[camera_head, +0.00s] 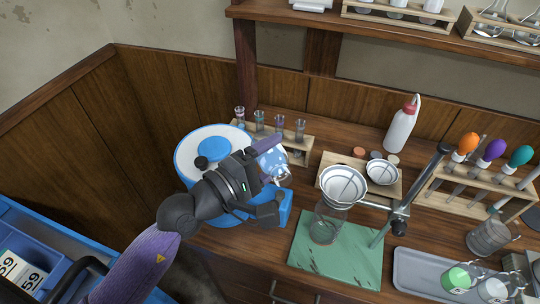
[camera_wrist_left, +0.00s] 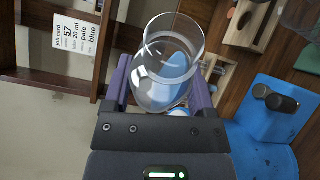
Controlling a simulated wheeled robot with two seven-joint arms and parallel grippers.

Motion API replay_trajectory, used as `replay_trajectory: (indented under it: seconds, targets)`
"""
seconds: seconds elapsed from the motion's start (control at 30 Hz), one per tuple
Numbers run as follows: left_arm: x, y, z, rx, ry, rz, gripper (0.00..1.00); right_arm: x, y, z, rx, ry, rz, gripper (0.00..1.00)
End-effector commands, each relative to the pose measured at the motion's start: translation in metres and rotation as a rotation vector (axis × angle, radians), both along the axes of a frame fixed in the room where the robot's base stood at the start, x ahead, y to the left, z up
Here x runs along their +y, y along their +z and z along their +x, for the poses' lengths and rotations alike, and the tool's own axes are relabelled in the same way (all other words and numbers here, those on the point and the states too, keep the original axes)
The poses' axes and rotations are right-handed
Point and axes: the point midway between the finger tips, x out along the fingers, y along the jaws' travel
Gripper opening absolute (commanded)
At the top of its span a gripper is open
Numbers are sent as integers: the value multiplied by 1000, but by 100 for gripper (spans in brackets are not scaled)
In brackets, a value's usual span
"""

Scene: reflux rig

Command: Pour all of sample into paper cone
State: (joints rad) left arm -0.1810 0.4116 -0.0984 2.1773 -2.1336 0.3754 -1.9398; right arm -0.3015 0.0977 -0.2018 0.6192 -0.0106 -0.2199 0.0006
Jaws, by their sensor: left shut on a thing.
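My left gripper (camera_head: 276,178) is shut on a clear glass vessel (camera_head: 271,157), held tilted above the blue and white bench device. The vessel fills the space between the purple fingers in the left wrist view (camera_wrist_left: 168,62). Pale blue shows through its glass; I cannot tell whether this is liquid or the device behind. The white paper cone (camera_head: 343,184) sits in a ring on the stand, right of my gripper and apart from the vessel. A clear beaker (camera_head: 325,225) stands below it on the green base. My right gripper is not in view.
A tube rack (camera_head: 305,148) stands behind the vessel. A second white cone or dish (camera_head: 382,173) sits in a wooden tray. The stand's rod (camera_head: 425,180) rises right of the cone. A wash bottle (camera_head: 401,128) stands at the back; a grey tray (camera_head: 415,280) lies front right.

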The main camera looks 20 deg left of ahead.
Motion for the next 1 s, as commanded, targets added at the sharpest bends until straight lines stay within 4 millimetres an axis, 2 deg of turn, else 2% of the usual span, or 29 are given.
replay_trajectory:
  seconds: [0.27,0.5,0.63,0.77,1.0]
  targets:
    - [-20,16,22,-3,-29,-13,5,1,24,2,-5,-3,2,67]
    - [-53,24,53,-5,-78,-9,5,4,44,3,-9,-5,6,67]
    - [-71,6,72,-6,-102,6,5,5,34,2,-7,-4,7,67]
    - [-79,-14,83,-6,-109,16,5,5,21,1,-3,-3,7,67]
    - [-81,-15,85,-7,-109,19,5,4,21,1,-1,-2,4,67]
